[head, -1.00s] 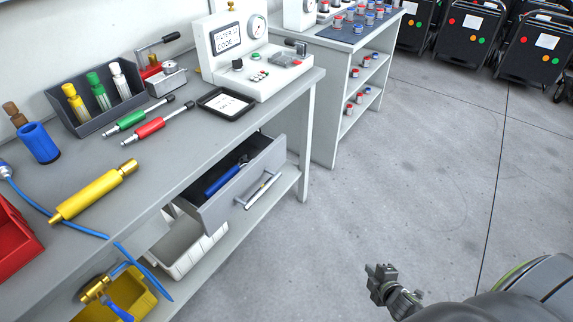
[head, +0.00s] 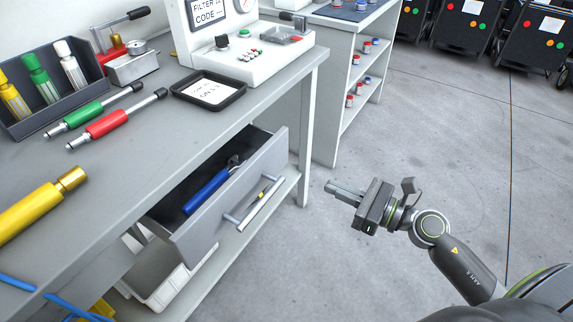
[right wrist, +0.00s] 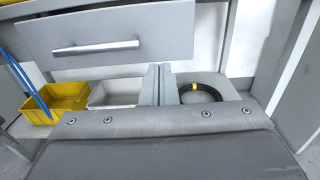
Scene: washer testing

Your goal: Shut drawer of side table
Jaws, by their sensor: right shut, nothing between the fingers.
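The side table's drawer (head: 268,163) is pulled out in the head view, with a blue-handled tool (head: 207,190) lying inside. Its bar handle (head: 258,207) is on the front panel. The right wrist view also shows the drawer front (right wrist: 120,25) and handle (right wrist: 97,48) at the upper left. My right gripper (head: 330,187) is shut and empty, to the right of the drawer and apart from it. In the right wrist view its fingertips (right wrist: 160,68) are together, below and right of the handle. My left gripper is not in view.
The grey tabletop (head: 150,155) holds a tester, a black tray (head: 208,91) and red and green tools. A white bin (head: 172,278) stands on the lower shelf, and a yellow bin (right wrist: 60,97) is beside it. The floor right of the drawer is clear.

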